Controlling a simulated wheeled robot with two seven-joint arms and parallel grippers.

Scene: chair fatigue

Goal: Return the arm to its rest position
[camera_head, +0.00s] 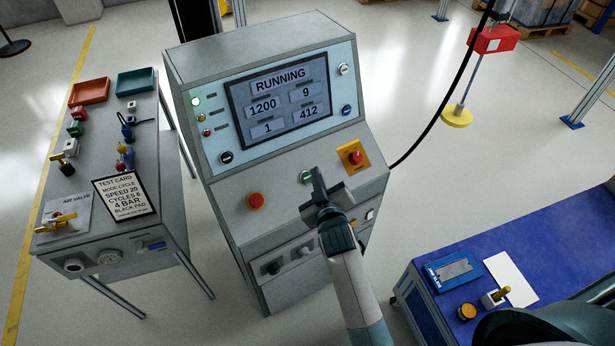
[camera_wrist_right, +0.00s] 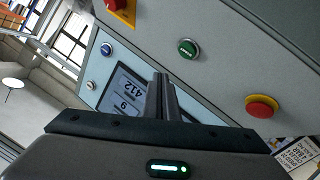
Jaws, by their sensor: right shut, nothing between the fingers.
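My right gripper (camera_head: 318,183) is shut and empty in the head view, in front of the sloped panel of the grey control console (camera_head: 230,228). Its tip is close beside the green button (camera_head: 306,177); I cannot tell from the head view whether they touch. In the right wrist view the closed fingers (camera_wrist_right: 161,80) appear apart from the green button (camera_wrist_right: 189,48), which is above and right of them. The console screen (camera_head: 280,98) reads RUNNING, with 1200, 9, 1 and 412. My left gripper is not seen.
A red button (camera_head: 256,201) and a red emergency stop (camera_head: 354,157) flank the green one. A grey side table (camera_head: 160,215) with a test card (camera_head: 124,196) stands left. A blue-topped bench (camera_head: 565,235) is at right. A black cable (camera_head: 447,105) hangs right of the console.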

